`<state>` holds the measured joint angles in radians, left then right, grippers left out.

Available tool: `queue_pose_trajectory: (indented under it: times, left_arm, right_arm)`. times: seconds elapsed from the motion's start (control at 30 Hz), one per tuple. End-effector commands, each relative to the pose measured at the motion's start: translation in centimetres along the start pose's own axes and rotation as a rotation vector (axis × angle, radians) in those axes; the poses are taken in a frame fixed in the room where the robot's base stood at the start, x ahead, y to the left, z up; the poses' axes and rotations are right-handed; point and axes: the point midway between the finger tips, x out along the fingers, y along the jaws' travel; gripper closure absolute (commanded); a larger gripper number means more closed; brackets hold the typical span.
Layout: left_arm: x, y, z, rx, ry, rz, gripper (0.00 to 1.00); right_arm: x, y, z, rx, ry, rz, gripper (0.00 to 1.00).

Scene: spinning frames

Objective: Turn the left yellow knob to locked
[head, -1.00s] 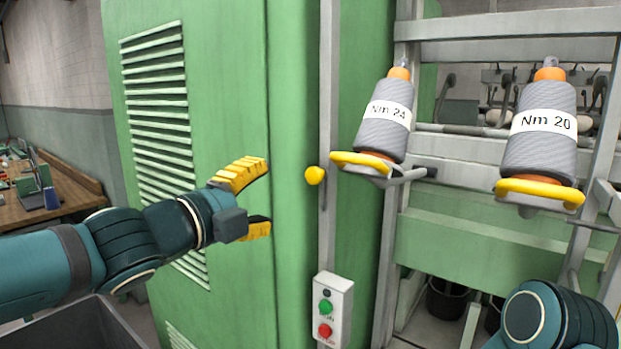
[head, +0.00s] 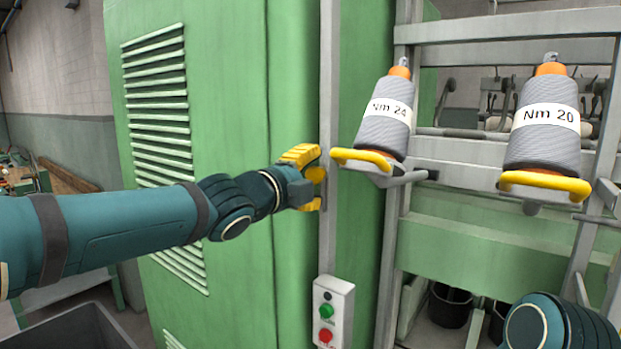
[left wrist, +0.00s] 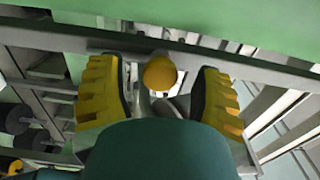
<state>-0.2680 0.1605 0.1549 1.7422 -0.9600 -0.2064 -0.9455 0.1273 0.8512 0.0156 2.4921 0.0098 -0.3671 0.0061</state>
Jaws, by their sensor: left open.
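The yellow knob (head: 316,174) is a small round ball on the grey upright post at the edge of the green cabinet. In the left wrist view the knob (left wrist: 160,74) sits between the two yellow fingers, with a gap to each. My left gripper (head: 308,178) is open around the knob, one finger above it and one below in the head view. The left gripper (left wrist: 158,90) also shows open in the wrist view. My right gripper is out of view; only part of that arm shows at the lower right.
A control box (head: 334,312) with a green and a red button is below the knob. Two grey bobbins, Nm 24 (head: 386,117) and Nm 20 (head: 543,125), stand on holders with yellow handles to the right. The green cabinet (head: 230,90) is behind my left arm.

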Motion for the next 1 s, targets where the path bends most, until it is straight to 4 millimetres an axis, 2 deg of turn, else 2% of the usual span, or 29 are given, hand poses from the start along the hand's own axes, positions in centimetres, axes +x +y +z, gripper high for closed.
queue_pose_trajectory:
  times: [0.17,0.3,0.37,0.57,0.8,1.0]
  left_arm:
    - [0.0,0.0,0.0,0.0,0.0,0.0,0.33]
    - [0.0,0.0,0.0,0.0,0.0,0.0,0.82]
    - [0.0,0.0,0.0,0.0,0.0,0.0,1.0]
    - [0.0,-0.1,0.0,-0.04,0.0,0.0,1.0]
    - [0.0,-0.2,0.0,-0.304,0.0,0.001,1.0]
    - [-0.1,0.0,0.0,-0.377,0.0,0.0,1.0]
  right_arm:
    - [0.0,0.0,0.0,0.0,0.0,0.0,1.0]
    - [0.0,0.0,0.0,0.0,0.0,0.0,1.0]
    - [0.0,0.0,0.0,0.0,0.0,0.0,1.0]
    - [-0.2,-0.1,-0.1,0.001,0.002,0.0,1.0]
    - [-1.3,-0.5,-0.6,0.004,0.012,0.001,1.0]
    - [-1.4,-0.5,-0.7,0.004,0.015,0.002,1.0]
